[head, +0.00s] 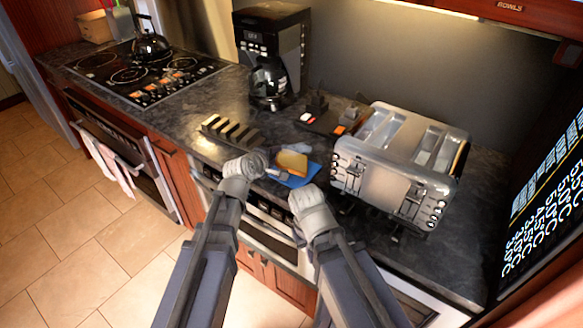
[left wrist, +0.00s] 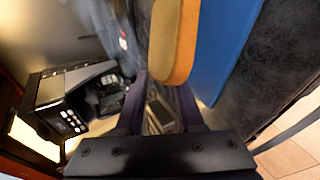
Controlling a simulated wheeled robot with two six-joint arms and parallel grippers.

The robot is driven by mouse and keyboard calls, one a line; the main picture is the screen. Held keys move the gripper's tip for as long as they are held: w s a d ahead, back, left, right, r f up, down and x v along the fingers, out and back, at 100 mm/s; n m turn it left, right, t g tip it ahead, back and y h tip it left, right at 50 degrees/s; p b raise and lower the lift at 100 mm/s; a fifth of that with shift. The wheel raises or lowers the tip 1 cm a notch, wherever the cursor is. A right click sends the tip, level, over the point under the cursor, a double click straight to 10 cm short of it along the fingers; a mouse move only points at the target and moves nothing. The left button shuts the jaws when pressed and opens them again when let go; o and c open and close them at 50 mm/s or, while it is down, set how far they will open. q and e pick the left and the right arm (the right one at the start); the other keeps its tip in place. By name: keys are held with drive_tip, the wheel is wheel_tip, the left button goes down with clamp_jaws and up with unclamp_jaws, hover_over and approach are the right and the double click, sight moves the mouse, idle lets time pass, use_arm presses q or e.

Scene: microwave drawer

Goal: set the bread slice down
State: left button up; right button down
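The bread slice (head: 292,162), pale with a brown crust, is over a flat blue board (head: 303,179) near the counter's front edge. In the left wrist view the bread (left wrist: 172,42) lies close along the blue board (left wrist: 224,45); I cannot tell whether they touch. My left gripper (head: 269,170) is at the bread's left end. In the left wrist view its fingers (left wrist: 162,88) stand apart by about the bread's thickness, with the bread's end between their tips, so it looks shut on the slice. My right arm's end (head: 313,205) is just in front of the board; its fingers are hidden.
A silver toaster (head: 400,160) stands close to the right of the board. A slotted rack (head: 232,132) is to the left, and a dark tray with small items (head: 330,118) is behind. A coffee maker (head: 272,50) and stove (head: 145,72) are farther back left.

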use_arm(q)
drive_tip(key=shift+p+v, duration=1.55)
drive_tip(key=shift+v, duration=2)
wheel_tip(320, 180, up, 8)
drive_tip(key=s+p, duration=0.3)
drive_tip(key=p, duration=0.5)
drive_tip(key=s+d+f+m+g, duration=0.4)
drive_tip(key=s+f+m+g, duration=0.2)
drive_tip(key=s+f+m, duration=0.25)
drive_tip(key=s+a+f+m+g+y, duration=0.1)
drive_tip(key=s+m+g+y, duration=0.1)
drive_tip(key=s+m+y, duration=0.1)
drive_tip(key=s+a+f+m+g+y, duration=0.2)
drive_tip(key=s+m, duration=0.3)
drive_tip(key=s, duration=0.3)
drive_tip(key=shift+s+a+f+m+g+y+b, duration=0.25)
drive_tip(key=shift+s+a+m+g+y+b, duration=0.1)
drive_tip(key=shift+g+y, duration=0.35)
